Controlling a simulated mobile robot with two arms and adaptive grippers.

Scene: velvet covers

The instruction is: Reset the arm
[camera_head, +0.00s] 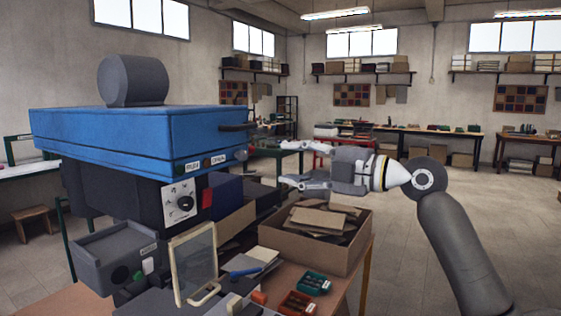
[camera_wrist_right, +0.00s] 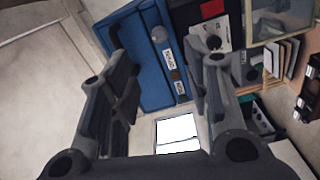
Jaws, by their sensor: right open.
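My right gripper (camera_head: 292,165) is open and empty in the head view, held in the air above a cardboard box and pointing left toward a blue-topped machine (camera_head: 120,135). Its arm rises from the lower right. In the right wrist view my right gripper (camera_wrist_right: 165,90) shows its two fingers spread apart with nothing between them. The blue machine (camera_wrist_right: 145,60) and its labelled front edge show beyond the fingers. A gap is visible between the fingers and the machine in the head view. My left gripper is not in view.
The open cardboard box (camera_head: 305,252) is full of brown scraps on a crowded workbench. A framed clear panel (camera_head: 194,265) and red and green small trays (camera_head: 313,283) stand nearby. Shelves and tables line the far walls. The floor (camera_head: 410,260) behind my right arm is largely clear.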

